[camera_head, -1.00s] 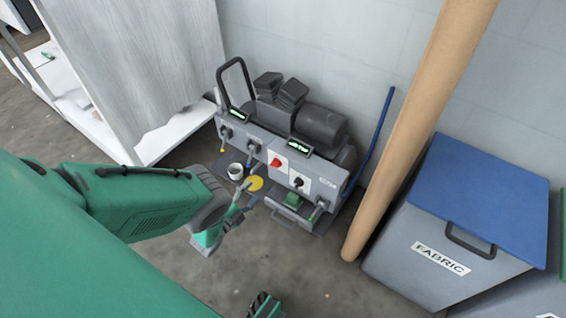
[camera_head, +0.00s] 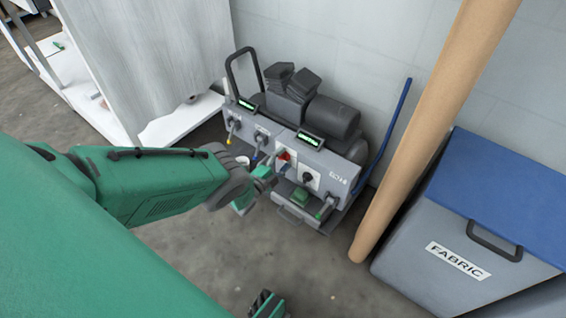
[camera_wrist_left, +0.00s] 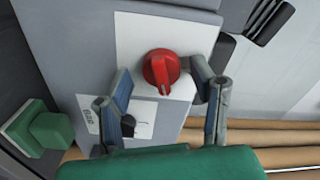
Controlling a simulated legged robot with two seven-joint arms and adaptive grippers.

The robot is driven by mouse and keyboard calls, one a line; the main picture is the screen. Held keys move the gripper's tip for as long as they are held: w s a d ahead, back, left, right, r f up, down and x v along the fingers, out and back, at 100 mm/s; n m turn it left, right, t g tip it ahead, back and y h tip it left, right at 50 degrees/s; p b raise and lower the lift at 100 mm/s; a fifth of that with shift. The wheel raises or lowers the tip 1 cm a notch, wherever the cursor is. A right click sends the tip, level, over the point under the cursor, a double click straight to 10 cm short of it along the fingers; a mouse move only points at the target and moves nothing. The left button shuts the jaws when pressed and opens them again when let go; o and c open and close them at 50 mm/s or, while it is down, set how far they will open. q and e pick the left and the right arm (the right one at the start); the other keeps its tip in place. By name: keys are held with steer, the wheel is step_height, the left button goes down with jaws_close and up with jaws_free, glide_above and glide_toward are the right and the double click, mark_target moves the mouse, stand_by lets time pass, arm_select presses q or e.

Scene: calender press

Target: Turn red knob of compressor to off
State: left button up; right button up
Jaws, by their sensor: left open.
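The compressor (camera_head: 318,160) stands against the wall in the head view, with a grey front panel. Its red knob (camera_head: 284,156) sits on a white plate on that panel, partly covered by my gripper. My left gripper (camera_head: 275,171) is right in front of the knob. In the left wrist view the red knob (camera_wrist_left: 161,70) shows clearly, with its ridge and a white mark pointing down in the picture. My left gripper (camera_wrist_left: 163,98) is open there, one finger on each side below the knob. No finger clearly grips it.
A black knob (camera_head: 307,177) and a green part (camera_head: 300,196) sit beside the red knob on the compressor. A brown pole (camera_head: 430,130) leans at the right, next to a blue-lidded fabric bin (camera_head: 450,225). A white cabinet (camera_head: 150,70) stands at the left.

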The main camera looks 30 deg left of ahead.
arm_select(q)
steer(key=c, duration=1.1)
steer(key=shift+n, duration=1.2)
steer(key=n, duration=0.4)
steer(key=shift+n, duration=0.3)
steer(key=n, duration=0.6)
steer(key=shift+s+a+n, duration=0.1)
steer(key=shift+a+n, duration=0.05)
steer(key=shift+n, duration=0.25)
